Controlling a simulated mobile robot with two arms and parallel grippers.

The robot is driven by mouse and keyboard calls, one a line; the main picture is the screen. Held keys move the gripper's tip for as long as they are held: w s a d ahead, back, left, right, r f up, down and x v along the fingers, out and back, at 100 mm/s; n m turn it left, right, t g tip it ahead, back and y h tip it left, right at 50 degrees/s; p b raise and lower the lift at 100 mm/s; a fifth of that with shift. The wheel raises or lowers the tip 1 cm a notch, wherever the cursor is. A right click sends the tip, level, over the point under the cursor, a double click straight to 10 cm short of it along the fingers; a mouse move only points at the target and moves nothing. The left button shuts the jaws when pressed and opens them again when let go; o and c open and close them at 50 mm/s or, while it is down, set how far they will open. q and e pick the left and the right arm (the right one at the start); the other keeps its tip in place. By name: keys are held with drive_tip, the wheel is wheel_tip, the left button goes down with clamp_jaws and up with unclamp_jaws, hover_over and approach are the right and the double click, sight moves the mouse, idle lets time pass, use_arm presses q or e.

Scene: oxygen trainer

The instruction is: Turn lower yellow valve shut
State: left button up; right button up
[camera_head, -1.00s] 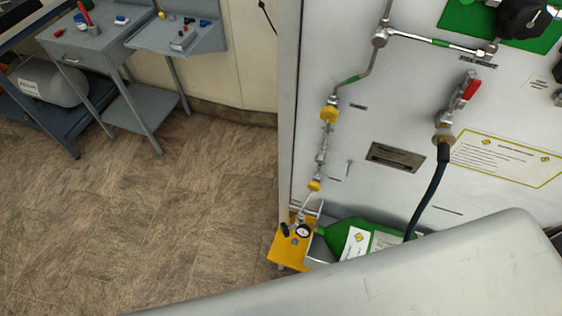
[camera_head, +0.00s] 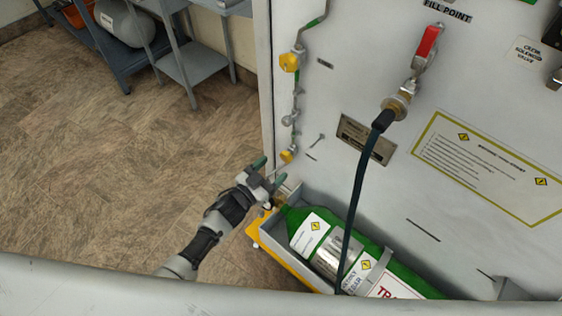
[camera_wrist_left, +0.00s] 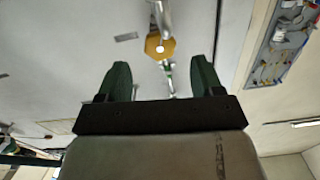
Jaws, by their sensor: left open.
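The lower yellow valve (camera_head: 288,155) is on the thin pipe running down the left side of the grey panel, just above the green cylinder. The upper yellow valve (camera_head: 289,62) is higher on the same pipe. My left gripper (camera_head: 270,171) is open and empty, just left of and below the lower valve, its fingers spread towards the panel. In the left wrist view a yellow knob (camera_wrist_left: 160,46) lies ahead, roughly centred between the two open fingers (camera_wrist_left: 160,78) and not touching them. My right gripper is not in view.
A green cylinder (camera_head: 308,225) lies in a grey tray with a yellow end below the valve. A black hose (camera_head: 360,190) hangs from the red-handled valve (camera_head: 428,43). Open floor (camera_head: 110,180) is at left, with a grey table (camera_head: 185,70) behind.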

sight(284, 159)
use_arm(q)
drive_tip(key=x, duration=0.3)
drive_tip(key=shift+w+d, duration=0.15)
drive_tip(key=shift+w, duration=0.1)
drive_tip(key=shift+w+d, duration=0.2)
drive_tip(key=shift+c, duration=0.5)
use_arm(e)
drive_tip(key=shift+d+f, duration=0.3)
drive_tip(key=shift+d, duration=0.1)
use_arm(q)
drive_tip(key=c, duration=0.8)
drive_tip(key=shift+c, duration=0.2)
